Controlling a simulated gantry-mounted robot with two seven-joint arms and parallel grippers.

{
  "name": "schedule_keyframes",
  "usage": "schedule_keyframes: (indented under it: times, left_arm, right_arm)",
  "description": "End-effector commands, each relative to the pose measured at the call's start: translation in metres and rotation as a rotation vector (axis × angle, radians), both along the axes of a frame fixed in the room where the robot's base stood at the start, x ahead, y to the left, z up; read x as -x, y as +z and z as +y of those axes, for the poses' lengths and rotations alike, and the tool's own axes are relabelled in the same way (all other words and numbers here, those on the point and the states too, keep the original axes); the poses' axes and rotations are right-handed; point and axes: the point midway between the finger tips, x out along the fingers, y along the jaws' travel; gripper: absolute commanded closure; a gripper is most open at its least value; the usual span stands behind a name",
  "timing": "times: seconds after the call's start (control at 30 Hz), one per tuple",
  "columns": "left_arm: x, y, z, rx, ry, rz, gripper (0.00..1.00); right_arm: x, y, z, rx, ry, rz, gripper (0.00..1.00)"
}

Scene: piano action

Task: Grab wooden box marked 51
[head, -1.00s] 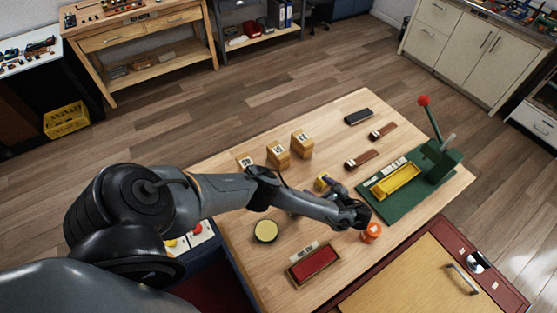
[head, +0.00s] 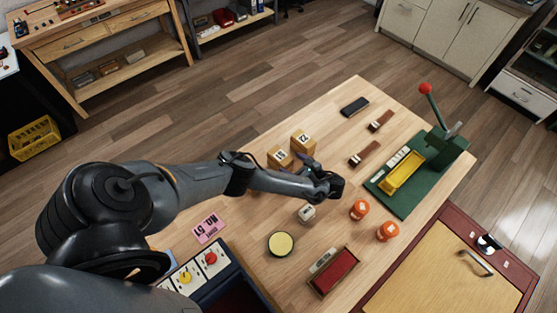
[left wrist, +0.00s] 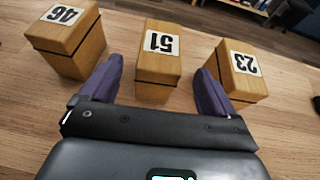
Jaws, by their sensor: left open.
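The wooden box marked 51 (left wrist: 158,62) stands in the middle of the left wrist view, between a box marked 46 (left wrist: 68,38) on the left and one marked 23 (left wrist: 238,70) on the right. In the head view, the box marked 51 (head: 280,158) stands behind my left arm, beside the box marked 23 (head: 303,143); the box marked 46 is hidden. My left gripper (left wrist: 158,66) is open, its purple fingers pointing toward box 51, one on either side of its near end. I cannot tell whether they touch it. My right gripper is out of view.
A pink card reading NO. 51 (head: 208,228) lies at the left. Orange jars (head: 360,209), a yellow-topped round item (head: 281,244) and a red-lined tray (head: 333,273) are nearer the front. A green press (head: 440,150) stands at the right. Bare tabletop lies beyond the boxes.

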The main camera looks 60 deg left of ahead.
Motion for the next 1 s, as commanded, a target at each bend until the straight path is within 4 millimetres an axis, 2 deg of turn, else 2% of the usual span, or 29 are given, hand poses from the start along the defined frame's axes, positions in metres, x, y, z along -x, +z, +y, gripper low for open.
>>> schedule_keyframes:
  times: [0.1,0.37,0.7,1.0]
  left_arm:
    - [0.005,-0.006,0.014,-0.002,0.004,0.000,0.11]
    - [0.008,-0.010,0.027,-0.001,0.003,-0.001,0.11]
    - [0.019,-0.023,0.063,-0.001,0.002,0.001,0.11]
    - [0.021,-0.024,0.069,0.000,0.000,-0.001,0.11]
  right_arm:
    - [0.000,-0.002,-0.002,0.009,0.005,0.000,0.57]
    - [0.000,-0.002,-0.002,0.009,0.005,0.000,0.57]
    - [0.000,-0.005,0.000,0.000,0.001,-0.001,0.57]
    - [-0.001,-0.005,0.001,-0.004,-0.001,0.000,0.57]
